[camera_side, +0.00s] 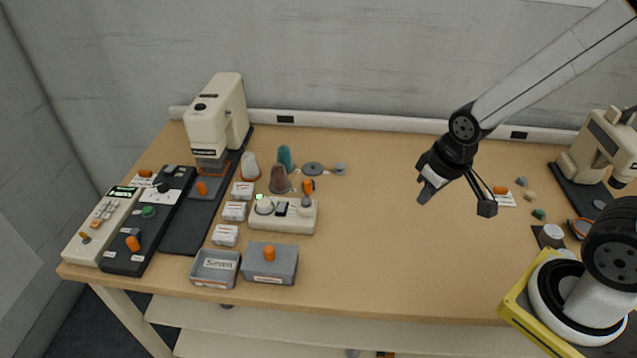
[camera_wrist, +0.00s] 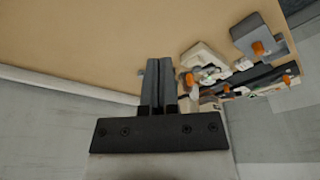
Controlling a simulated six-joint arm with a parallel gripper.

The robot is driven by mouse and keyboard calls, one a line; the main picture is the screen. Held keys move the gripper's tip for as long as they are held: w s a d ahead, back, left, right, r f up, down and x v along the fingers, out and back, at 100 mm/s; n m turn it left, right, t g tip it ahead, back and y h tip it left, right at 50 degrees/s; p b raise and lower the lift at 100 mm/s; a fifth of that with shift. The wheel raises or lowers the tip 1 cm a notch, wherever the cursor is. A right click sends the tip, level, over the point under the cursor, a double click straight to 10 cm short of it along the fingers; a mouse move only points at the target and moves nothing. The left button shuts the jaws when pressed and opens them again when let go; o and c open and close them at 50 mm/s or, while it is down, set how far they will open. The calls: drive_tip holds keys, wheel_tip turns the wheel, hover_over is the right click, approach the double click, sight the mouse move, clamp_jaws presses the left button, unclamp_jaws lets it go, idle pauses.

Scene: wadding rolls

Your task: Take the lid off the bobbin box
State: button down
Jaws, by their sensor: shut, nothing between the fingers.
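A grey box (camera_side: 270,274) with a grey lid (camera_side: 286,255) and an orange knob (camera_side: 269,253) stands near the table's front edge, left of the middle; I take it to be the bobbin box. The lid sits on it, so its inside is hidden. In the wrist view the orange knob (camera_wrist: 257,48) shows small at the upper right. My gripper (camera_side: 428,186) is shut and empty in the air above the right half of the table, well right of the box. Its two fingers (camera_wrist: 158,63) are together in the wrist view.
An open grey tray labelled "Sewn" (camera_side: 215,281) stands just left of the box. A cream control unit (camera_side: 290,217) is right behind it. A sewing machine (camera_side: 218,115), thread cones (camera_side: 280,180) and small white packets (camera_side: 225,235) lie further back and left. The table's middle is clear.

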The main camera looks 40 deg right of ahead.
drive_tip(key=c, duration=1.3)
unclamp_jaws()
drive_tip(key=o, duration=1)
drive_tip(key=n+g, duration=0.3)
drive_tip(key=n, duration=1.4)
hover_over(267, 250)
drive_tip(key=f, duration=0.7)
drive_tip(key=shift+d+f, duration=0.35)
drive_tip(key=shift+d, duration=0.05)
drive_tip(key=shift+a+f+n, duration=0.2)
drive_tip(key=shift+a+n, duration=0.25)
drive_tip(key=shift+n, duration=0.05)
drive_tip(key=shift+d+f, duration=0.1)
drive_tip(key=shift+f, duration=1.2)
